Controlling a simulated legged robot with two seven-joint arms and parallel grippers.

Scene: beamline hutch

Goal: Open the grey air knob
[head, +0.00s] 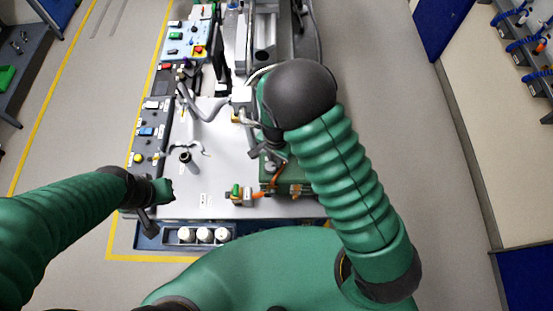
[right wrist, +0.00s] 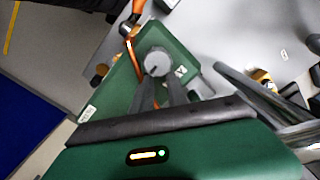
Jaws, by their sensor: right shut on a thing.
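The grey air knob (right wrist: 157,62) is round with a dark line across its face. It sits on a green box (right wrist: 180,58) in the right wrist view. My right gripper (right wrist: 158,80) has its two dark fingers on either side of the knob and is shut on it. In the head view the right gripper (head: 272,150) is partly hidden under my arm, above the green box (head: 290,187); I cannot make out the knob's mark there. My left gripper (head: 160,195) is over the table's front left corner, and its fingers are not clear.
The grey table (head: 215,180) carries a small dark post (head: 186,157), silver pipes (head: 205,110) and an orange-ended fitting (head: 240,195). A control panel (head: 150,130) runs along its left side. White-capped bottles (head: 204,235) stand at the front. Floor is free on the right.

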